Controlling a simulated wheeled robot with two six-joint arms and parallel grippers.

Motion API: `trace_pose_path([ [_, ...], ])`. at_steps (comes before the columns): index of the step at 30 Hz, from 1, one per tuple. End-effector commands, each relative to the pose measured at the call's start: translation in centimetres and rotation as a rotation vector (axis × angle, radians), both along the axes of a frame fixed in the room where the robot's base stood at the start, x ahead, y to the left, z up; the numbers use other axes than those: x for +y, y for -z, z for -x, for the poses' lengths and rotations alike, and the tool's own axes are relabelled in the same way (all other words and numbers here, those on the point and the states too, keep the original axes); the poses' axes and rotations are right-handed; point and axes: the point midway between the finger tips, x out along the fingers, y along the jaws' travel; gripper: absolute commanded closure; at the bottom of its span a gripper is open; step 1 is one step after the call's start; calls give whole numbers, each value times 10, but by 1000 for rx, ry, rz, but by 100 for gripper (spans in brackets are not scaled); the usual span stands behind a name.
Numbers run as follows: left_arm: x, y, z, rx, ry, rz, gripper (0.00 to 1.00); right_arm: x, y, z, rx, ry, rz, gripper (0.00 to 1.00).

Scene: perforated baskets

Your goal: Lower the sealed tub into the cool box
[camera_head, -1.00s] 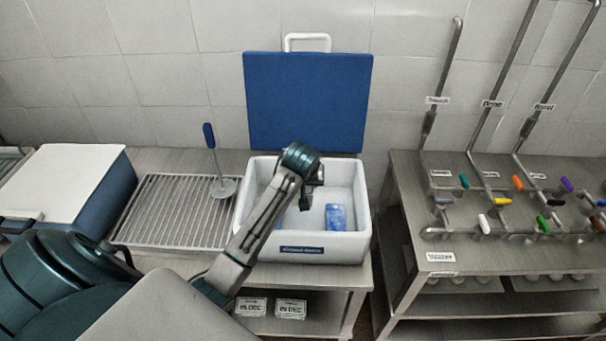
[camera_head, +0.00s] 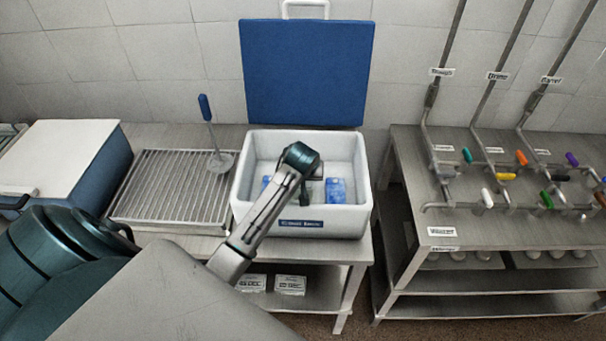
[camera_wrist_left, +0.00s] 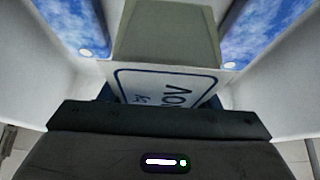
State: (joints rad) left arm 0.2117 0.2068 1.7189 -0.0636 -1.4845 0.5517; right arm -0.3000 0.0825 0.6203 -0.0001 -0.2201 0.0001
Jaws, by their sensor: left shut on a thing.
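The cool box (camera_head: 348,222) is a white open bin with a blue lid (camera_head: 305,75) standing up behind it. My left gripper (camera_wrist_left: 160,118) reaches down inside the box and is shut on the sealed tub (camera_wrist_left: 166,32). In the left wrist view the tub has a grey-green surface and a white label reading "NOV". In the head view my own wrist mostly hides the tub. Blue ice packs stand on both sides of the tub, one at left (camera_wrist_left: 72,25) and one at right (camera_wrist_left: 255,30). I cannot tell whether the tub touches the box floor. My right gripper is not in view.
A wire rack (camera_head: 165,190) with a blue-handled ladle (camera_head: 212,135) stands left of the box. A closed blue-and-white box (camera_head: 70,150) is at far left. A steel tap stand (camera_head: 440,200) is at right. Labelled tubs (camera_head: 290,284) sit on the lower shelf.

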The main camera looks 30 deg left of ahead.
Motion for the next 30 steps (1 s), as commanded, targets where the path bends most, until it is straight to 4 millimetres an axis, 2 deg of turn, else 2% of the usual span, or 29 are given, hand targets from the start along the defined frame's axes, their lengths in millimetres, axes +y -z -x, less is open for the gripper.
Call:
trace_pose_path([
  [12,0,-1,0,-2,0,0,82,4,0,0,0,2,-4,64],
  [13,0,-1,0,-2,0,0,40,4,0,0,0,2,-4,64],
  [16,0,-1,0,-1,0,0,20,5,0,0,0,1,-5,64],
  [22,0,0,0,-1,0,-1,18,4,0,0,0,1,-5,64],
  [23,0,0,0,1,0,1,16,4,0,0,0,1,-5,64],
  [25,0,0,0,1,0,0,4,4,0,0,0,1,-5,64],
  [30,0,0,0,0,0,0,4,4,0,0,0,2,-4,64],
])
